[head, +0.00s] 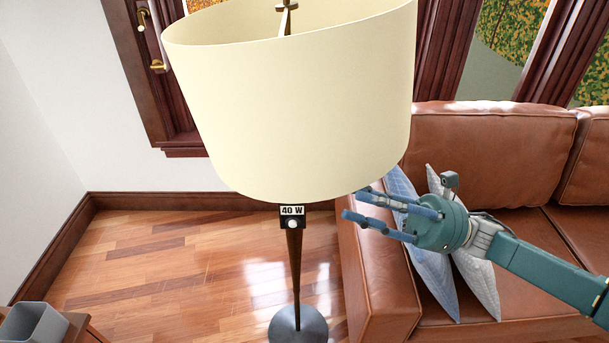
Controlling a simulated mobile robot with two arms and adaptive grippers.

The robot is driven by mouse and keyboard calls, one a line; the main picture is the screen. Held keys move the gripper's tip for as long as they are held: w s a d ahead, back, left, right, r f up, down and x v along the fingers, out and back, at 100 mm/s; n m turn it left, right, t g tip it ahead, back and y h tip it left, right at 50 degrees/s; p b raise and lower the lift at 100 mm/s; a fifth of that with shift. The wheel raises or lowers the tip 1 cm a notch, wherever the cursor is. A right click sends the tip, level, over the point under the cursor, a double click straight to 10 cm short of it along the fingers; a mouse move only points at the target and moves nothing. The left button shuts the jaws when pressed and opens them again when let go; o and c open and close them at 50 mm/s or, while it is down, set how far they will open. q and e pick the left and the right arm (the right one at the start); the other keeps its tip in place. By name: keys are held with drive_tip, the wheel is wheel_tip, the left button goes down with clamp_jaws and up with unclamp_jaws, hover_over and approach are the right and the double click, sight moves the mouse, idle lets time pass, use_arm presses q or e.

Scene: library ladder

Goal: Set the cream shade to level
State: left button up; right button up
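The cream shade (300,110) is a wide drum on a floor lamp, in the upper middle of the head view. It looks tilted: its left side hangs lower than its right. The lamp's dark pole (295,265) rises from a round grey base (298,326). A small dark box marked "40 W" (292,216) with a white knob sits just under the shade. My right gripper (354,204) is open and empty, its blue fingers pointing left near the shade's lower right rim. Whether a fingertip touches the rim cannot be told. My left gripper is not in view.
A brown leather sofa (480,150) with blue and grey cushions (425,255) stands at the right, behind my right arm. A grey bin-like container (35,325) is at the lower left. The wooden floor (160,260) left of the lamp is clear.

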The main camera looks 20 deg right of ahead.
sight(310, 186)
drive_tip(key=p+x, duration=0.3)
drive_tip(key=x, duration=0.5)
drive_tip(key=shift+w+a+r, duration=0.15)
drive_tip(key=shift+a+r, duration=0.05)
drive_tip(key=shift+a, duration=0.1)
drive_tip(key=shift+w+a+r, duration=0.1)
drive_tip(key=shift+w+a, duration=0.05)
drive_tip(key=shift+a, duration=0.4)
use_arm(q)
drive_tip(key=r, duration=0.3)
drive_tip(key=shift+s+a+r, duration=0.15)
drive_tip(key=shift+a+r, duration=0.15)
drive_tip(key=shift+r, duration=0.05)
use_arm(e)
clamp_jaws()
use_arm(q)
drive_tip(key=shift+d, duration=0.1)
